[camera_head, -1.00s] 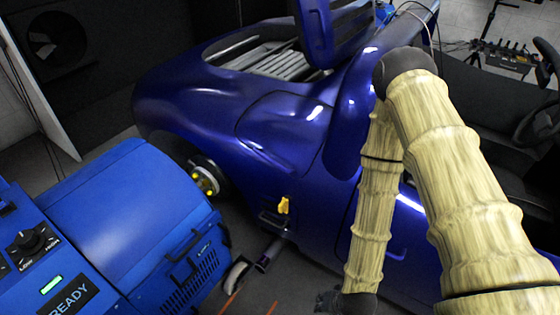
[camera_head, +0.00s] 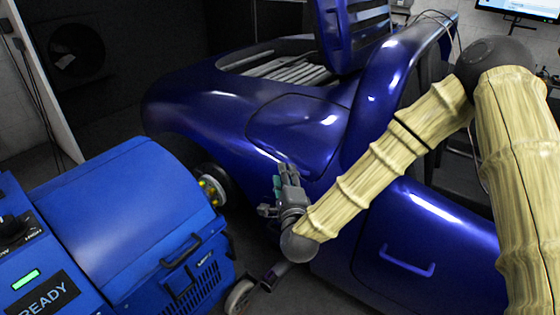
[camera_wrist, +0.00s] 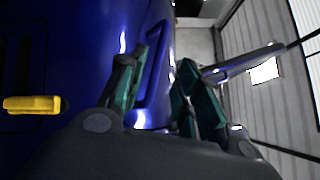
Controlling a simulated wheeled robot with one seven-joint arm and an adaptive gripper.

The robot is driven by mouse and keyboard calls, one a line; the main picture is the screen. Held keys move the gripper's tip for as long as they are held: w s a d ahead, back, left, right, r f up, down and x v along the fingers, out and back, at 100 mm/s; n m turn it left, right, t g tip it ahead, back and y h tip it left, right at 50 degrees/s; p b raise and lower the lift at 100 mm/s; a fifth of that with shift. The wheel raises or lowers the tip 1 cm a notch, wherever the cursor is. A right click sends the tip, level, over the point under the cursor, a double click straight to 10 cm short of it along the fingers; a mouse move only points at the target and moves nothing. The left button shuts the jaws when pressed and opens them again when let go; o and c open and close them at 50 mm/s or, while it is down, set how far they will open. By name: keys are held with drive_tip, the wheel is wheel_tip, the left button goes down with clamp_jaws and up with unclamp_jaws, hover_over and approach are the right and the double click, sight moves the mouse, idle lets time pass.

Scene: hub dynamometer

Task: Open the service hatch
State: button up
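A yellow tab (camera_wrist: 33,104) sticks out left of the fingers, below a dark slot. The head view does not show the tab or this handle, as my gripper and wrist cover that spot. Which outline is the hatch is unclear.
A blue dynamometer unit (camera_head: 130,215) with a READY label stands at the left, its hub (camera_head: 212,188) close to the car's side. A car door handle (camera_head: 405,262) is at the right. A raised slatted cover (camera_head: 350,30) stands at the back. Dark floor lies between unit and car.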

sight(281, 160)
drive_tip(key=w, duration=0.6)
drive_tip(key=w+a, duration=0.1)
drive_tip(key=w, duration=0.2)
drive_tip(key=shift+a, duration=0.1)
clamp_jaws()
